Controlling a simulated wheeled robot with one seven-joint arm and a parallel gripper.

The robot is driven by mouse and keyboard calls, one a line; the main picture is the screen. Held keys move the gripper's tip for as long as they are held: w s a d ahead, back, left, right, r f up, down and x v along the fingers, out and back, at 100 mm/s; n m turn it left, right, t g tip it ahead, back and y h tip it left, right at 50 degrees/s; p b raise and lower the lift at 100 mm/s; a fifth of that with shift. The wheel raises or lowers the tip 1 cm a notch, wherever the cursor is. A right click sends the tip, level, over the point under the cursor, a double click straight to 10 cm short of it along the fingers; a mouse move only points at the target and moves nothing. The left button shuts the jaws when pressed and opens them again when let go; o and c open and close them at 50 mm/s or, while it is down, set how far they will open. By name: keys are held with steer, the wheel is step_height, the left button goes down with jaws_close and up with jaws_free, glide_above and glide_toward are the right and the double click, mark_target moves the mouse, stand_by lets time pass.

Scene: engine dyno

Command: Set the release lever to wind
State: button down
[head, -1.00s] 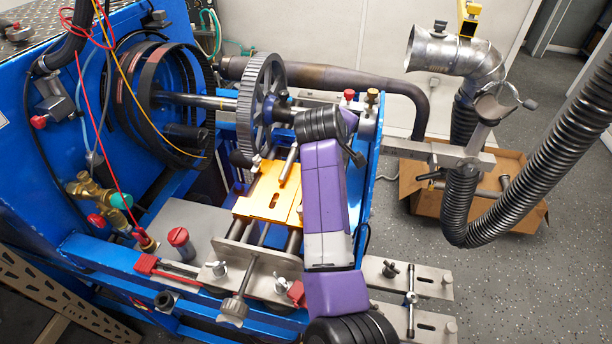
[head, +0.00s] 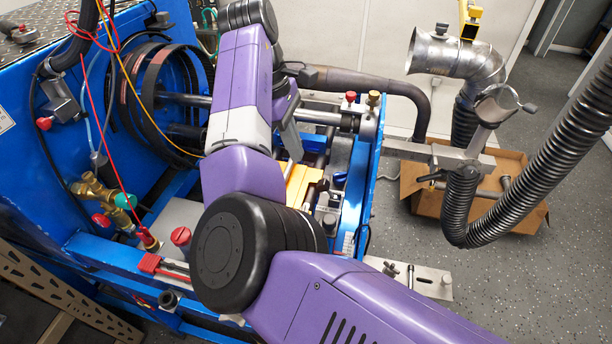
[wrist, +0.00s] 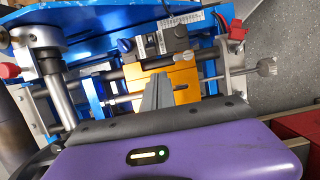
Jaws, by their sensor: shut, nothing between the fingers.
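My gripper (head: 294,156) is shut and empty, pointing down over the gold carriage (head: 312,178) of the blue machine. In the wrist view its grey fingertips (wrist: 158,78) show in front of the gold block (wrist: 182,82). A slim grey rod (head: 289,172) lies by the carriage, close to the fingertips; it also shows in the wrist view (wrist: 126,98). I cannot tell whether it is touched. A blue knob (wrist: 125,45) and a pale marked strip (wrist: 184,19) sit beyond the block. I cannot tell for sure which part is the release lever, and its setting is not readable.
A blue machine frame (head: 95,247) surrounds the carriage. Red and yellow cables hang at the left, near brass fittings (head: 95,190). A metal duct (head: 440,55) and ribbed hose (head: 540,170) stand right, above a cardboard box (head: 425,200). Floor is clear at the far right.

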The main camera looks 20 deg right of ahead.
mark_target(329, 191)
steer(key=x, duration=1)
steer(key=shift+p, duration=0.35)
steer(key=shift+w+d, duration=0.1)
